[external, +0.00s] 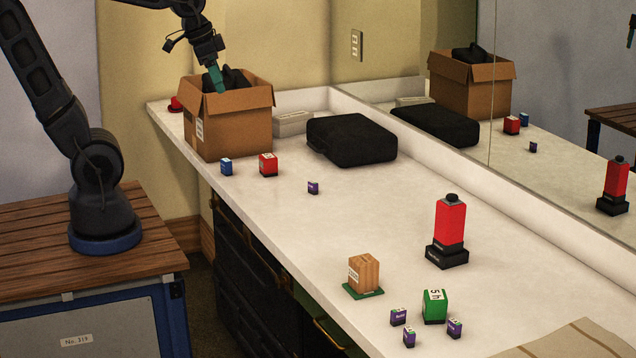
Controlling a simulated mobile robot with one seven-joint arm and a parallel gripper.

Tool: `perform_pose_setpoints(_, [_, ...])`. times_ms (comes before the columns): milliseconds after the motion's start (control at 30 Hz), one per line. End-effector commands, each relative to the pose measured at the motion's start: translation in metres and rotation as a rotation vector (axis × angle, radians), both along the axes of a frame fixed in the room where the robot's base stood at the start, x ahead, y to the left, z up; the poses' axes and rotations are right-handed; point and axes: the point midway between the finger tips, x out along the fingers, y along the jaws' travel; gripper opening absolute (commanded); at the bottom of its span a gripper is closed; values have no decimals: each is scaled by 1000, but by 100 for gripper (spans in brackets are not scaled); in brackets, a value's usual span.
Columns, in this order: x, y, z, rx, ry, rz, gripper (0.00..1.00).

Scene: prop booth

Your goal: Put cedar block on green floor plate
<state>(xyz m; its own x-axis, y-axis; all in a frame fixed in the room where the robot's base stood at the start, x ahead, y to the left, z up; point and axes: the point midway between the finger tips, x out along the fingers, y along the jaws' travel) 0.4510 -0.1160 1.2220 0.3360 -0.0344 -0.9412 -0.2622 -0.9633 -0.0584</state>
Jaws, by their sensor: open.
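A light-brown wooden block (364,271), the cedar block by its look, stands upright on a thin dark-green plate (376,293) near the front of the white counter. The plate's edges show around the block's foot. My gripper (215,82) is far from them, at the back left, with its teal fingers reaching down into the top of an open cardboard box (235,125). The gripper is open, though the gap between its fingers is hard to see. A black item (238,79) is in the box beside the fingers.
A red-and-black bottle-like object (450,230), a green block (434,306) and several small purple boxes stand near the plate. A black case (351,139) lies by the mirror. Small blue (226,166) and red (268,164) boxes stand before the carton. The counter's middle is mostly clear.

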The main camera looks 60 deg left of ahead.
Motion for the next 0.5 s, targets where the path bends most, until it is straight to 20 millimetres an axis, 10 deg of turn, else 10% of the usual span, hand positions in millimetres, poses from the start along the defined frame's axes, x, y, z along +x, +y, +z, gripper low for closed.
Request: perform_pose_setpoints(500, [-72, 37, 2, -68, -53, 266, 69])
